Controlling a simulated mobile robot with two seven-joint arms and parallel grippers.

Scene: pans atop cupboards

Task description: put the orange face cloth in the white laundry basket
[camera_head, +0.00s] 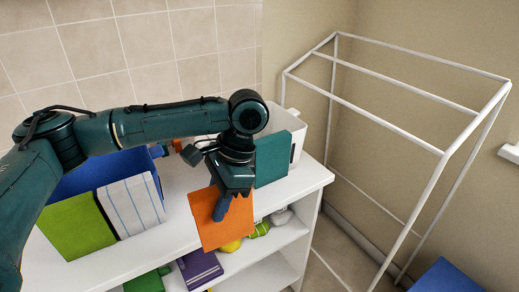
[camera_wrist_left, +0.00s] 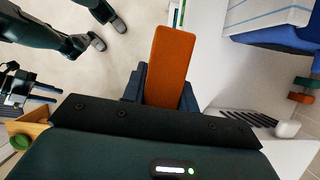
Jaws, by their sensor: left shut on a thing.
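The orange face cloth (camera_head: 215,229) hangs in my left gripper (camera_head: 222,208), in front of the counter's front edge. In the left wrist view the cloth (camera_wrist_left: 167,60) runs out from between the dark fingers, which are shut on it. The white laundry basket (camera_head: 297,133) stands on the counter's right end, right of and behind the gripper, partly hidden by my arm. A teal cloth (camera_head: 272,158) hangs over its front. My right gripper is not in the head view.
A blue basket (camera_head: 88,173) with a green cloth (camera_head: 75,226) and a striped white cloth (camera_head: 132,205) over its front stands left on the white counter (camera_head: 180,216). Shelves below hold bottles and boxes. A white frame rack (camera_head: 425,195) stands to the right.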

